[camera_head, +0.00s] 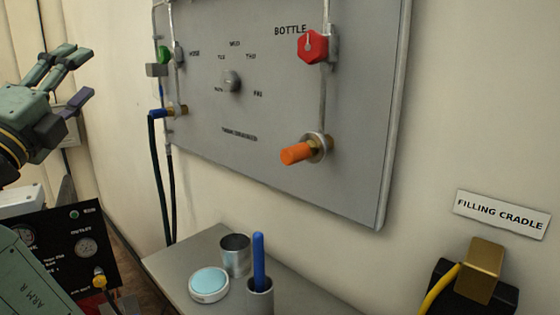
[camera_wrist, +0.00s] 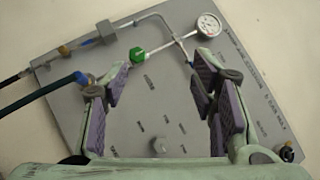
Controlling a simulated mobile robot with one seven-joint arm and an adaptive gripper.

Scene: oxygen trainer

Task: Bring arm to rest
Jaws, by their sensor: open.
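My gripper (camera_head: 75,78) is at the upper left in the head view, green with purple pads, left of the grey wall panel (camera_head: 215,105). Beyond the fingers, the wrist view shows the same panel (camera_wrist: 130,120) with a green valve knob (camera_wrist: 138,55) and a round gauge (camera_wrist: 208,25). The gripper appears apart from the panel.
A red knob (camera_head: 312,46) and an orange cap (camera_head: 296,153) jut from the panel. Below, a grey shelf (camera_head: 185,262) bears a metal cup (camera_head: 235,256), a blue-topped round tin (camera_head: 209,284) and a holder with a blue stick (camera_head: 258,262). A gauge box (camera_head: 75,245) stands lower left.

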